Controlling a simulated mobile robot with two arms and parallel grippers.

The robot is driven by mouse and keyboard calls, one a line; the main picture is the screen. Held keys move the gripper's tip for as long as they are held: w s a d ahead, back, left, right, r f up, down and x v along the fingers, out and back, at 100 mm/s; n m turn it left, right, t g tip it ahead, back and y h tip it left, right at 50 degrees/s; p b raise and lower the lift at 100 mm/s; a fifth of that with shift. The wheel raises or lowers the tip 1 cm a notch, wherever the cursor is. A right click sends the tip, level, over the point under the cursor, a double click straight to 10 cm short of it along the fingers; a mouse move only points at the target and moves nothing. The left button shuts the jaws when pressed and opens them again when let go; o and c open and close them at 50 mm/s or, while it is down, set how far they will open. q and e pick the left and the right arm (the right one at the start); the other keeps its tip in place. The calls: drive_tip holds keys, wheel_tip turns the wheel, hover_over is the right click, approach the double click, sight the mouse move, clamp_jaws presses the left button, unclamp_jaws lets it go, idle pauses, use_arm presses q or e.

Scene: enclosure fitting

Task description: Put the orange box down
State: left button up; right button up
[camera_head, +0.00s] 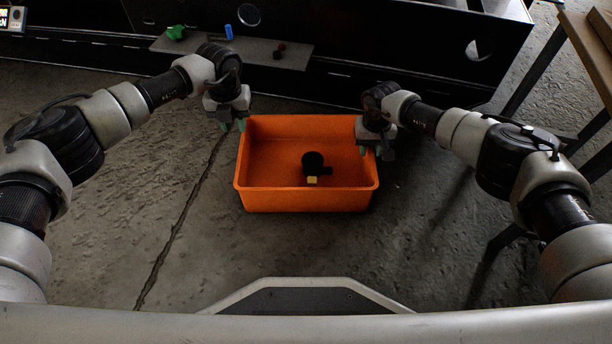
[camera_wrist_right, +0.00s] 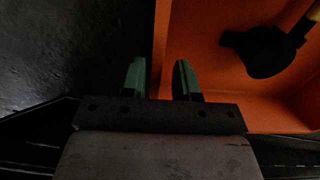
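The orange box (camera_head: 302,201) is an open tray that appears upright in the middle of the head view; I cannot tell for sure whether it touches the floor. My left gripper (camera_head: 233,125) is by the box's back left corner, its fingers spread apart and empty. My right gripper (camera_head: 371,151) is at the right wall. In the right wrist view its green fingers (camera_wrist_right: 160,80) stand apart on either side of the box wall (camera_wrist_right: 160,40), with a gap showing. A black round part with a yellow end (camera_head: 313,165) lies inside the box.
A dark bench with a grey shelf (camera_head: 232,50) stands behind, carrying green, blue and dark red small items. A wooden-topped table (camera_head: 590,55) stands at the right. The concrete floor (camera_head: 150,180) is clear left of the box and in front of it.

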wheel_tip(320, 180, up, 9)
drive_tip(key=shift+r, duration=0.15)
idle(0.6)
